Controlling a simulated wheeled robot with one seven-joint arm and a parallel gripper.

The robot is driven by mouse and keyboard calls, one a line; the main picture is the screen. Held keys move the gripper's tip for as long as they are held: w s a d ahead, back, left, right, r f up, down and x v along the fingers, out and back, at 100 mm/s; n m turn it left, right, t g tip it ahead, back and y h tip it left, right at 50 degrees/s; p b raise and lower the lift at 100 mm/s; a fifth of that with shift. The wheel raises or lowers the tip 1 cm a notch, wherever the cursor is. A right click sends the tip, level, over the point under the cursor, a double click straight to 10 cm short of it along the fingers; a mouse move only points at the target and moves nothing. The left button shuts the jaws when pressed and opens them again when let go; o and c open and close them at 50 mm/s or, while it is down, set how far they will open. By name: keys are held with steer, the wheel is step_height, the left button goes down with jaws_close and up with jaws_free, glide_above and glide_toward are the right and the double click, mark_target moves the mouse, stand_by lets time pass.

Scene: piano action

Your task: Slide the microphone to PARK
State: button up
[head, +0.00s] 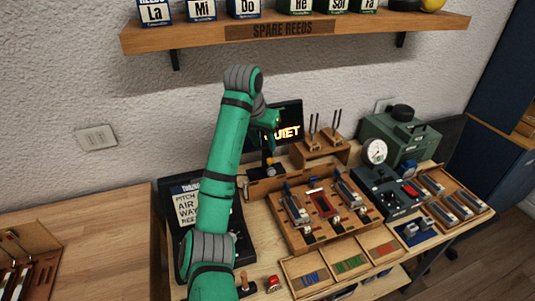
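My green arm rises from the bottom of the head view and bends over at the top. Its far end, with my gripper (269,138), points down in front of the dark screen reading "QUIET". The fingers are too small and partly hidden, so I cannot tell whether they are open or shut. Below them is a small black and yellow piece (268,166), possibly the microphone, at the back left of the wooden reed bench (283,226). I cannot tell whether the gripper touches it. No PARK mark is readable.
The screen (290,118) and a wooden block with tuning forks (320,146) stand behind the bench. A green machine with a dial (398,138) is at right. Labelled trays (345,262) lie in front. The "SPARE REEDS" shelf (300,30) hangs above. The left tabletop (105,235) has free room.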

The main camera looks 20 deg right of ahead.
glide_above(270, 160)
steer(key=s+a, duration=0.1)
step_height(270, 160, down, 5)
steer(key=shift+s+a, duration=0.1)
steer(key=shift+x, duration=1.9)
steer(key=shift+s+a+f, duration=0.1)
steer(key=shift+a, duration=0.05)
